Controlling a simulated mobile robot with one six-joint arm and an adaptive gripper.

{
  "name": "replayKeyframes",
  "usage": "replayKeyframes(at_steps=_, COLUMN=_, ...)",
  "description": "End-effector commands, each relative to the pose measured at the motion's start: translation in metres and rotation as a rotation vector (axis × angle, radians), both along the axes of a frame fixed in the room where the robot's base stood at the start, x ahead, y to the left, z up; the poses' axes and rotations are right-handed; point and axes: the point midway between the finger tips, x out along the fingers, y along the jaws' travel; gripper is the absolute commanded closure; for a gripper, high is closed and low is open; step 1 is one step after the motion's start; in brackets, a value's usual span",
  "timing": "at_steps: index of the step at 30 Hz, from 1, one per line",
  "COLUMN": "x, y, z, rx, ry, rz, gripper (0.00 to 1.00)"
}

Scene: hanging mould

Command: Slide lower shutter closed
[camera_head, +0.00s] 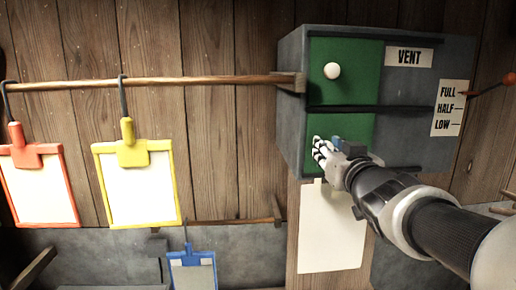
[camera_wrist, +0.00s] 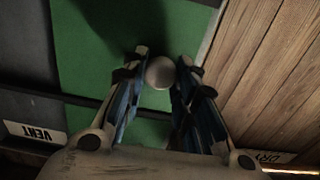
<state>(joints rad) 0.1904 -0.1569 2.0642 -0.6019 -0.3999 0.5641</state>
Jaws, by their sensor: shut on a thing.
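The lower shutter (camera_head: 350,126) is a green panel in the lower left part of the grey vent box (camera_head: 291,60). It also fills the upper middle of the wrist view (camera_wrist: 85,45). My gripper (camera_head: 318,150) is at the left part of this shutter. In the wrist view my gripper (camera_wrist: 161,72) is shut on the lower shutter's round white knob (camera_wrist: 160,74), with one finger on each side. The knob is hidden by the gripper in the head view. The upper shutter (camera_head: 355,80) is green too, with its white knob (camera_head: 332,71) free.
A dark rail (camera_head: 395,107) separates the shutter rows. A VENT label (camera_head: 409,57) and a FULL/HALF/LOW scale (camera_head: 448,108) are right. A wooden rod (camera_head: 150,82) holds red (camera_head: 68,185) and yellow (camera_head: 174,185) framed boards at left. White paper (camera_head: 330,235) hangs below the box.

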Motion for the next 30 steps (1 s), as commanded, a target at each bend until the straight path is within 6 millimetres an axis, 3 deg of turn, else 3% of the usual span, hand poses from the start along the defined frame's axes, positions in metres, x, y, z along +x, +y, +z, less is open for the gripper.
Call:
replayKeyframes(at_steps=2, x=0.000, y=0.002, z=0.000, rx=-0.001, ry=-0.001, rz=0.006, gripper=1.00)
replayKeyframes(at_steps=3, x=0.000, y=0.003, z=0.000, rx=-0.001, ry=-0.001, rz=0.006, gripper=0.71)
replayKeyframes(at_steps=11, x=0.000, y=0.002, z=0.000, rx=-0.001, ry=-0.002, rz=0.004, gripper=0.53)
replayKeyframes(at_steps=23, x=-0.006, y=0.000, z=0.001, rx=0.000, ry=-0.003, rz=0.002, gripper=0.53)
replayKeyframes(at_steps=30, x=-0.050, y=-0.002, z=0.002, rx=-0.002, ry=-0.006, rz=0.000, gripper=0.53)
